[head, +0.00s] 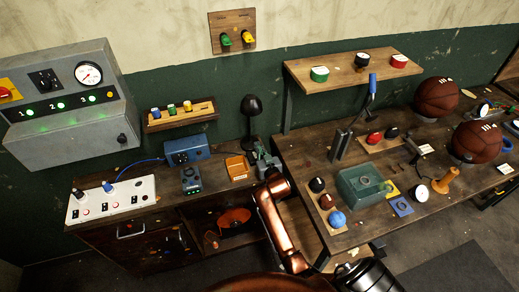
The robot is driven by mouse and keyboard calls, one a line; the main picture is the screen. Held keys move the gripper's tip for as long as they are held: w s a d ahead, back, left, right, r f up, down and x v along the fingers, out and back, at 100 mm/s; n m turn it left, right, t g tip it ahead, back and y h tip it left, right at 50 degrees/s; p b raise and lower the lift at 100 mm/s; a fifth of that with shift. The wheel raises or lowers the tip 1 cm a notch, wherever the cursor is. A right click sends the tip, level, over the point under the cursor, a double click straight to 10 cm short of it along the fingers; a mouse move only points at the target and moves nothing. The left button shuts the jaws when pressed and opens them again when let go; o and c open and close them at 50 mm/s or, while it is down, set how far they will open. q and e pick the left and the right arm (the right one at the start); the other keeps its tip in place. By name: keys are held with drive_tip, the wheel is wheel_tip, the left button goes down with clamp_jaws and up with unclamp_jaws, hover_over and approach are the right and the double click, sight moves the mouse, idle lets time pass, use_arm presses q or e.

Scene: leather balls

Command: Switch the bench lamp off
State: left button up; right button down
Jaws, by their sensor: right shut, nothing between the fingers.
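A small black bench lamp (251,106) stands at the back of the left workbench, against the green wall. Its rounded head is on a short stem, and its base is low behind the bench items. I see no clear glow from it, and I cannot make out its switch. My right gripper (263,158) is at the end of a copper-coloured arm, just below and right of the lamp's base. It is shut and empty. Whether it touches the lamp's base is too small to tell. My left gripper is not in view.
An orange tray (237,167), a blue box (187,150) and a small blue device (191,180) lie left of my gripper. A white switch panel (112,199) is at the far left. The right bench holds a green box (362,184) and brown leather balls (437,97).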

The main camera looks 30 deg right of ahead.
drive_tip(key=r+v, duration=0.1)
drive_tip(key=v, duration=0.8)
drive_tip(key=shift+r, duration=0.15)
drive_tip(key=s+f+g, duration=0.5)
drive_tip(key=s+f, duration=0.5)
drive_tip(key=s, duration=0.4)
drive_tip(key=s+a+f+n+g+y, duration=0.1)
drive_tip(key=s+a+f+g, duration=0.1)
drive_tip(key=s, duration=0.5)
drive_tip(key=s+a+f+n+g+y, duration=0.1)
drive_tip(key=s+f+g, duration=0.15)
drive_tip(key=s, duration=0.55)
drive_tip(key=s+a+f+n+g+y, duration=0.1)
drive_tip(key=s+a+g, duration=0.15)
drive_tip(key=s, duration=0.45)
drive_tip(key=s+a+f+g, duration=0.1)
drive_tip(key=s+f, duration=0.1)
drive_tip(key=f, duration=1.4)
drive_tip(key=s+f+g, duration=0.1)
drive_tip(key=s+f, duration=0.1)
drive_tip(key=f, duration=1.4)
drive_tip(key=s+f+n, duration=0.1)
drive_tip(key=s+f, duration=1.4)
drive_tip(key=s, duration=0.3)
drive_tip(key=shift+f+g, duration=0.35)
drive_tip(key=shift+g, duration=0.05)
